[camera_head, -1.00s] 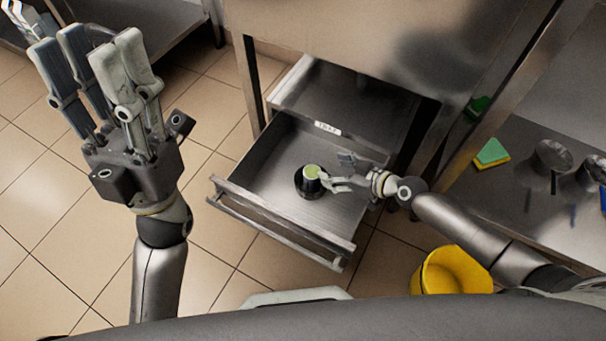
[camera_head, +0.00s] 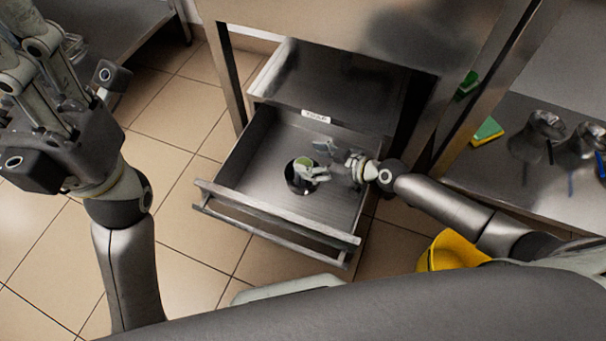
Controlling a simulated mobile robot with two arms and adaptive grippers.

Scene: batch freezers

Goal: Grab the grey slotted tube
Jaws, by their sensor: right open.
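A small dark, round object with a pale green top (camera_head: 299,172) stands in the open drawer (camera_head: 250,150). It is the only tube-like thing I see in the drawer; it is too small to make out slots, and it looks blackish rather than plain grey. My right gripper (camera_head: 322,163) reaches into the drawer from the right. It is open, with one pale finger over the right side of the object, partly hiding it. I cannot tell whether they touch. My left gripper (camera_head: 30,70) is raised at the left edge, fingers spread, empty, its tips cut off.
The drawer has a long front handle (camera_head: 270,232) and a white label (camera_head: 316,116) behind. A yellow bucket (camera_head: 450,252) stands on the tiled floor at right. A green and yellow sponge (camera_head: 487,131) and metal vessels (camera_head: 540,130) are on the steel counter. Floor left of the drawer is clear.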

